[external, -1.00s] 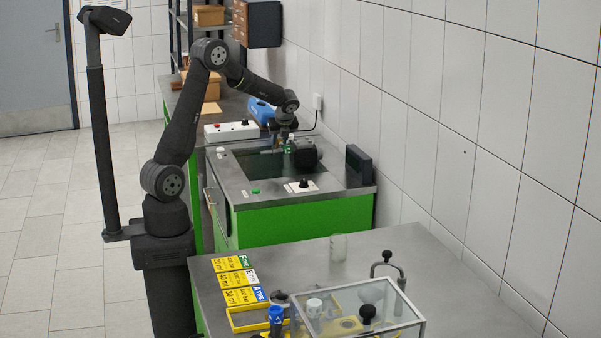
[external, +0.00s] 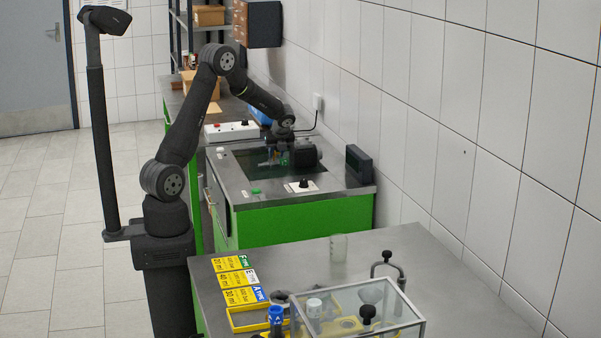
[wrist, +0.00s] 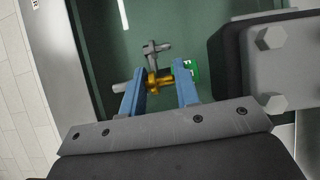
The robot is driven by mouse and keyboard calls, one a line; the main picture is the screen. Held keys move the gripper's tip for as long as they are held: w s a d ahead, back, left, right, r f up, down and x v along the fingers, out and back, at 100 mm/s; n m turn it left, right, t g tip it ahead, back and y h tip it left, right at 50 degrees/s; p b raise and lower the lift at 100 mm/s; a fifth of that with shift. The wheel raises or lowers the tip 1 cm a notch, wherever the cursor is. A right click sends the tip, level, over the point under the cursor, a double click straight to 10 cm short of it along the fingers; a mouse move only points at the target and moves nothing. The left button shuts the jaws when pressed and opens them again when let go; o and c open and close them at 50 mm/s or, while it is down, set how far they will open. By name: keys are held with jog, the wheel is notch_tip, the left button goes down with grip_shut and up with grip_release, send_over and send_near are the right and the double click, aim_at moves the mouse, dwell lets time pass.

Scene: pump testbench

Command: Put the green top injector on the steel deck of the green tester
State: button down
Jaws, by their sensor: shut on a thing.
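My gripper (wrist: 159,84) is shut on the green top injector (wrist: 155,79) in the wrist view. The injector lies crosswise between the blue fingers. Its brass middle is between them, its grey end sticks out left, and its green top with a white mark shows beside the right finger. In the external view my gripper (external: 279,158) is low over the dark green recess of the green tester (external: 290,217), and the injector is hard to make out. The steel deck (external: 238,190) surrounds the recess. Whether the injector touches anything below is unclear.
A dark block (external: 306,153) sits close to the right of my gripper; bolt heads show on a grey block (wrist: 270,65) in the wrist view. The front deck has a green button (external: 255,190) and black knob (external: 303,184).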

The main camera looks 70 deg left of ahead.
jog(key=c, duration=1.1)
grip_release()
jog(key=v, duration=1.1)
jog(key=shift+r, duration=0.15)
jog(key=shift+o, duration=0.5)
jog(key=shift+d+r, duration=0.25)
jog(key=shift+r, duration=0.2)
